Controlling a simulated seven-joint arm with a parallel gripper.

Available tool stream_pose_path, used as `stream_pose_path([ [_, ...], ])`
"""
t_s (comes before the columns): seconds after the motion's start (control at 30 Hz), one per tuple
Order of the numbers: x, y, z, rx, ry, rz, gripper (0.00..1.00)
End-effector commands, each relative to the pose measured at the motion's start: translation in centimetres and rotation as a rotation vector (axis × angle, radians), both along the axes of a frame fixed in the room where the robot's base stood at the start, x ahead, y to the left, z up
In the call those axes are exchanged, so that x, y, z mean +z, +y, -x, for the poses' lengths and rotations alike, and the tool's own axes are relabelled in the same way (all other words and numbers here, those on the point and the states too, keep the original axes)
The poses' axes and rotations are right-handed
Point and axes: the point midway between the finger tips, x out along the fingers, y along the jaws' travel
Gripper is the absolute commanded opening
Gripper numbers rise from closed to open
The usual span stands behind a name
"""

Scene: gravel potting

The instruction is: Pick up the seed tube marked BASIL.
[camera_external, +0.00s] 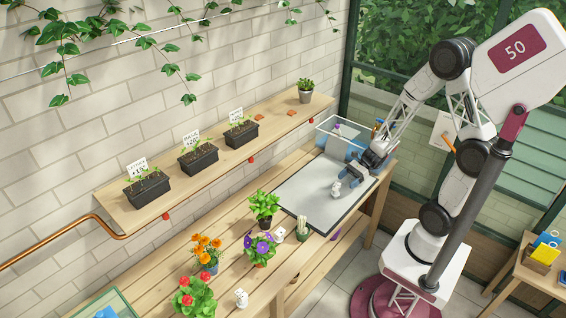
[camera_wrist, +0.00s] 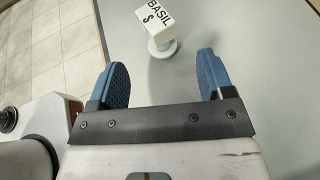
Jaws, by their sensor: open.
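The seed tube marked BASIL (camera_wrist: 157,25) is white, with a block-shaped labelled top and a round white foot. In the wrist view it stands beyond my fingertips, near the top edge and about midway between them. My gripper (camera_wrist: 162,66) is open and empty, its two blue fingers apart and not touching the tube. In the external view a small white object (camera_external: 336,189) that looks like the tube is on the grey mat (camera_external: 304,195), just in front of my gripper (camera_external: 355,175). Its label cannot be read there.
A clear-walled bin (camera_external: 340,127) stands behind the mat. A wall shelf (camera_external: 215,162) holds black planters. The mat around the tube is mostly clear.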

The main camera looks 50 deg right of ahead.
Motion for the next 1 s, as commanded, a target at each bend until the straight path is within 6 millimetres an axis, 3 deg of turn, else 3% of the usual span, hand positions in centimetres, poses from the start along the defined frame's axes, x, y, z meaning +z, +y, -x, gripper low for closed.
stream_pose_path([
  [0.4,-0.9,2.0,-0.5,0.002,0.000,0.001,0.74],
  [1.0,-1.2,2.6,-0.7,0.001,0.000,0.000,0.74],
])
